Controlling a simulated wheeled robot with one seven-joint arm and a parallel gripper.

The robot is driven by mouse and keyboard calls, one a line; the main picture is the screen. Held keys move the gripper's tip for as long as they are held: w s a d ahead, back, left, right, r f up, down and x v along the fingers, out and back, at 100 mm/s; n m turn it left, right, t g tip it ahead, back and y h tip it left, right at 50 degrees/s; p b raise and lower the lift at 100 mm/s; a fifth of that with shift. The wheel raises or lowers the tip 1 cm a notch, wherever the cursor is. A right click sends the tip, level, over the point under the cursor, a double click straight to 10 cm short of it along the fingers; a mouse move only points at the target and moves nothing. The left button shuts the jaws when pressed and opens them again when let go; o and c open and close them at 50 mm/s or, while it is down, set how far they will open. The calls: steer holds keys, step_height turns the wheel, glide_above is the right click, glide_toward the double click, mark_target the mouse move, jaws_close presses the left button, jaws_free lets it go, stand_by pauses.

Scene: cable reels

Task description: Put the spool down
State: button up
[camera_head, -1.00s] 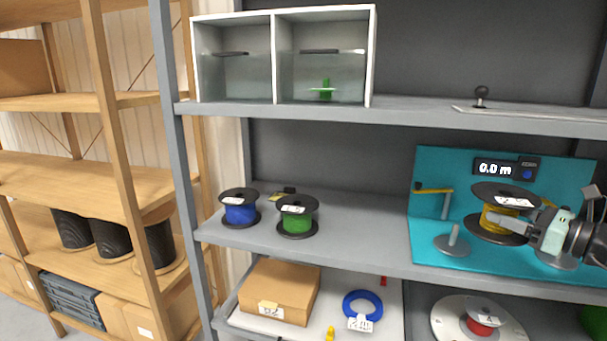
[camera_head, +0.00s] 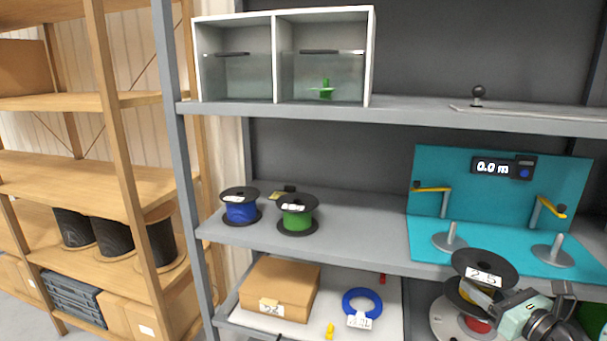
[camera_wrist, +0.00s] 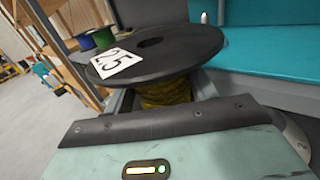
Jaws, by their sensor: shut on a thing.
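My gripper (camera_head: 497,301) is shut on a spool (camera_head: 484,267) with black flanges, a yellow winding and a white label reading 2.5. The spool is held upright, in front of the middle shelf's edge and above the lower shelf in the head view. In the wrist view the spool (camera_wrist: 155,50) fills the upper middle, its yellow winding (camera_wrist: 168,92) just beyond the gripper's edge. The gripper's fingertips are hidden there. A blue spool (camera_head: 239,208) and a green spool (camera_head: 297,215) stand on the middle shelf to the left.
A teal station (camera_head: 480,195) with two upright pegs on round bases (camera_head: 450,240), (camera_head: 555,250) and a 0.0 m display stands on the middle shelf. Clear shelf (camera_head: 360,225) lies between it and the green spool. Below are a cardboard box (camera_head: 280,290) and a blue ring (camera_head: 362,302).

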steer(key=s+a+f+m+h, duration=0.2)
steer(key=f+h, duration=0.1)
steer(key=f, duration=0.5)
steer(key=s+a+f+m+t+h, duration=0.1)
steer(key=s+a+f+m+h, duration=0.1)
steer(key=f, duration=0.6)
steer(key=shift+s+a+h, duration=0.35)
steer(key=shift+s+h, duration=0.25)
steer(key=shift+s, duration=0.1)
steer(key=shift+w+a, duration=0.1)
steer(key=shift+a, duration=0.05)
